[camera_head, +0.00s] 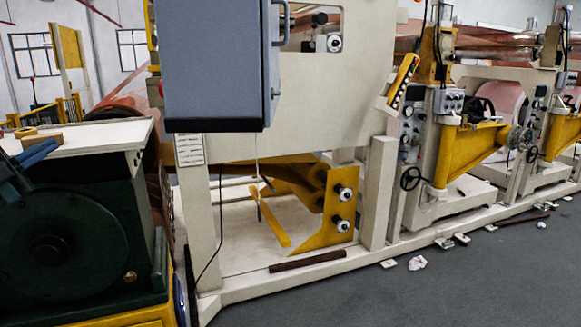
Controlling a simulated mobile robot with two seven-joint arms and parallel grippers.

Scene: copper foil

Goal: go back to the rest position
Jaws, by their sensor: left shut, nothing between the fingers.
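My left gripper (52,146) shows at the left edge of the head view. Its dark body comes in from the left, and its blue-grey fingers are shut with nothing between them. The fingers appear over the left part of a pale tabletop (100,137), close to a small tan block (46,141) and a yellow ring-like item (25,132). I cannot tell whether they touch anything. The rest of my left arm is outside the picture. My right gripper is not in view.
A dark green machine (75,230) stands below the tabletop. A grey cabinet (215,65) hangs ahead on a cream machine frame (380,190). A brown bar (307,261) lies on the frame's base. Grey floor (450,285) is mostly open at front right, with a crumpled white scrap (417,262).

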